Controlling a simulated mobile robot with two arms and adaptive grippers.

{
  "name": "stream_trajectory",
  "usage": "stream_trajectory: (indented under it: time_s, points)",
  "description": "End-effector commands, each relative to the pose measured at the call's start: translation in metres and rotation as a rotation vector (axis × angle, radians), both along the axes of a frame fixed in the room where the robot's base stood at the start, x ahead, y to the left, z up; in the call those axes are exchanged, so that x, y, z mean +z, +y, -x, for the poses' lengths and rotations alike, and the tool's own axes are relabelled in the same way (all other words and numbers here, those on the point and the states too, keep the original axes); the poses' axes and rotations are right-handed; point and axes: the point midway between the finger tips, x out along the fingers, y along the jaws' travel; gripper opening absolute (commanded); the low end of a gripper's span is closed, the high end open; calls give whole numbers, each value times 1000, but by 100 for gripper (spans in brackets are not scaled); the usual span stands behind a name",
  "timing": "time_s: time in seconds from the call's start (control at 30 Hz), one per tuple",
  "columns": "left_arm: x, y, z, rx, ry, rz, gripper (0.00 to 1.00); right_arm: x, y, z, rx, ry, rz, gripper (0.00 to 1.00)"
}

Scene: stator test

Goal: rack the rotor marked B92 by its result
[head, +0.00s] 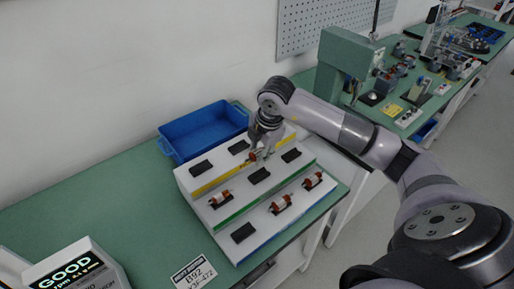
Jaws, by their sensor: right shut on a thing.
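My right gripper (257,151) reaches in from the right and is shut on a small red-brown and metal rotor (253,157). It is over the stepped white rack, near the yellow-striped edge of the back step. I cannot tell whether the rotor touches the rack. The rack (226,223) has yellow, green and blue stripes along its steps. The tester display (69,270) at the lower left reads GOOD. A card (193,274) in front of the rack appears to read B92, with smaller text below. No mark is legible on the held rotor. My left gripper is out of view.
One rotor (220,199) lies on the middle step, and two more, a nearer one (281,204) and a right one (313,181), on the front step. Several black pads are bare. A blue bin (205,128) stands behind. Green bench (110,205) at left is clear.

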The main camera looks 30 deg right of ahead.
Motion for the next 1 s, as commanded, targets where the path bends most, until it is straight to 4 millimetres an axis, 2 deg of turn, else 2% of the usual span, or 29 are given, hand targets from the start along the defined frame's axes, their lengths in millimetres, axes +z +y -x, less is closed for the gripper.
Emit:
stream_trajectory:
  time_s: [0.27,0.93,1.0]
  points:
    - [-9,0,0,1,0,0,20,-12,0,0,1,-1,-1,0]
    - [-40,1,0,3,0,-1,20,-59,1,0,4,0,-1,0]
    - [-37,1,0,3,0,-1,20,-56,0,0,4,-1,-1,0]
